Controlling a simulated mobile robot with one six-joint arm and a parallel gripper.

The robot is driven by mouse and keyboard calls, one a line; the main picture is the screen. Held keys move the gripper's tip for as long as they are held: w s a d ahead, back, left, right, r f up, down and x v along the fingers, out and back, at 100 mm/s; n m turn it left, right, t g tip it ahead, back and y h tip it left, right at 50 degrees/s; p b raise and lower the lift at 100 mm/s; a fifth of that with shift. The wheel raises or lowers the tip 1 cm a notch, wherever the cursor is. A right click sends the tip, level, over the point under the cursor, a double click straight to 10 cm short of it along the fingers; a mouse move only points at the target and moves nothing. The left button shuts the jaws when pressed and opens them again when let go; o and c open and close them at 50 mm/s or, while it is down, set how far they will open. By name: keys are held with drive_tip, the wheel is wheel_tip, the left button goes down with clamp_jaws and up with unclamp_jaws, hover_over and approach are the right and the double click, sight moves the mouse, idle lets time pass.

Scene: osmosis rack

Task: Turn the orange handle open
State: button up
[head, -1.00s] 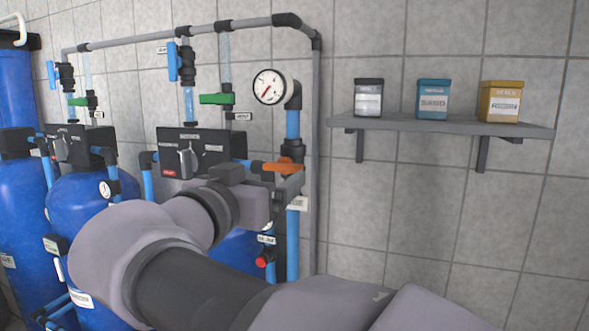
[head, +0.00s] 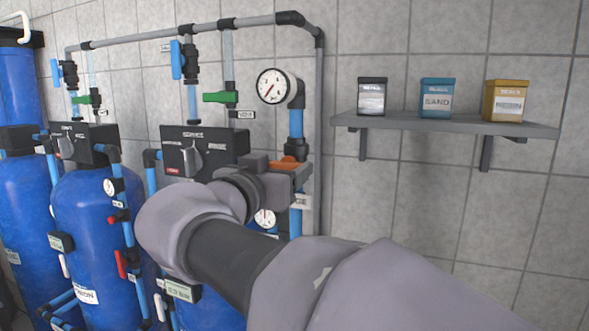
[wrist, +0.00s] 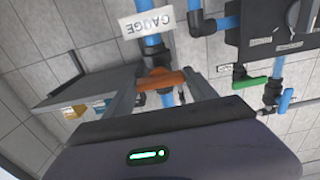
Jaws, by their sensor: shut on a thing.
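The orange handle (head: 286,164) sits on a dark valve body on the vertical blue pipe, below the round pressure gauge (head: 272,86). In the wrist view the orange handle (wrist: 158,79) lies across the space between my two grey fingers. My gripper (head: 296,174) is at the handle and shut on it; the wrist view also shows the gripper (wrist: 163,90) from behind. In the head view my wrist and fingers hide the lower part of the valve. A white GAUGE label (wrist: 152,22) is beside the handle in the wrist view.
A grey shelf (head: 450,125) with black, blue and yellow boxes stands out from the tiled wall on the right. Blue tanks (head: 95,225), a black control box (head: 205,150), pipes and a green handle (head: 220,97) are on the left. The wall below the shelf is clear.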

drive_tip(key=shift+n+b, duration=0.9)
drive_tip(key=shift+n, duration=8)
drive_tip(key=o, duration=1.4)
drive_tip(key=shift+c, duration=0.2)
